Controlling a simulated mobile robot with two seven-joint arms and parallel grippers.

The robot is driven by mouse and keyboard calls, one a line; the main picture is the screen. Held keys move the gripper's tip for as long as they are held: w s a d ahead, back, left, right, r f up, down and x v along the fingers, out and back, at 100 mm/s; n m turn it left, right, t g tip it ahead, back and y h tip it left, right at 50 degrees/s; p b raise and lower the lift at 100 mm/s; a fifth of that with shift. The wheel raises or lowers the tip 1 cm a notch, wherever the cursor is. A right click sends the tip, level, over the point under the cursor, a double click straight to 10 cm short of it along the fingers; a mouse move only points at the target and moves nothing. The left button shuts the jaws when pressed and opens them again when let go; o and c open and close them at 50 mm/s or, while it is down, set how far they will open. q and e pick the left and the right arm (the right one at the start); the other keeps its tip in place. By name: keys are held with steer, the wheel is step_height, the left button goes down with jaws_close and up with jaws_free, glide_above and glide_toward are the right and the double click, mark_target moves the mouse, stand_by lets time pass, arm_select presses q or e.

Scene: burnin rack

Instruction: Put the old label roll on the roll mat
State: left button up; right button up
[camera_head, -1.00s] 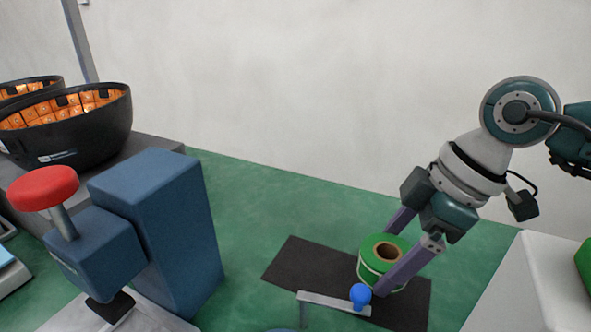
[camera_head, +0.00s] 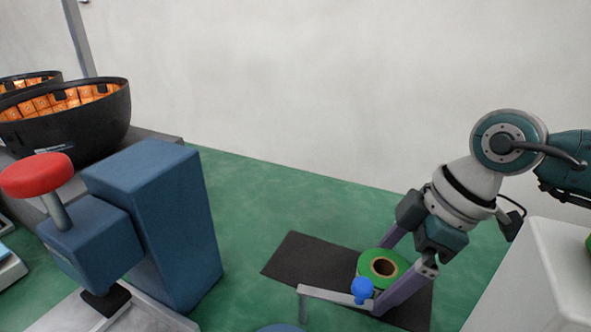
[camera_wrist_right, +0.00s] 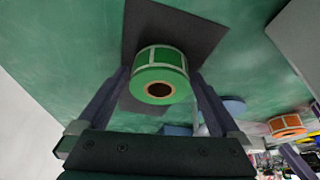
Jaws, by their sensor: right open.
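The green label roll (camera_head: 383,267), with a brown core, sits at the right part of the dark roll mat (camera_head: 300,262). It also shows in the right wrist view (camera_wrist_right: 160,78), in front of the mat (camera_wrist_right: 170,32). My right gripper (camera_head: 378,280) is open, with its purple fingers on either side of the roll. In the right wrist view the fingers (camera_wrist_right: 160,85) stand apart from the roll's sides. The roll's lower part is partly hidden by a finger and a blue knob in the head view. My left gripper is not in view.
A grey bar with a blue knob (camera_head: 361,290) stands in front of the roll. A blue press-like block (camera_head: 165,225) with a red knob (camera_head: 37,175) is at left. A white box (camera_head: 540,275) is at right. An orange roll (camera_wrist_right: 286,126) shows in the wrist view.

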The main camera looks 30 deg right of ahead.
steer(key=p+v, duration=0.3)
steer(key=v, duration=0.9)
steer(key=shift+r, duration=0.2)
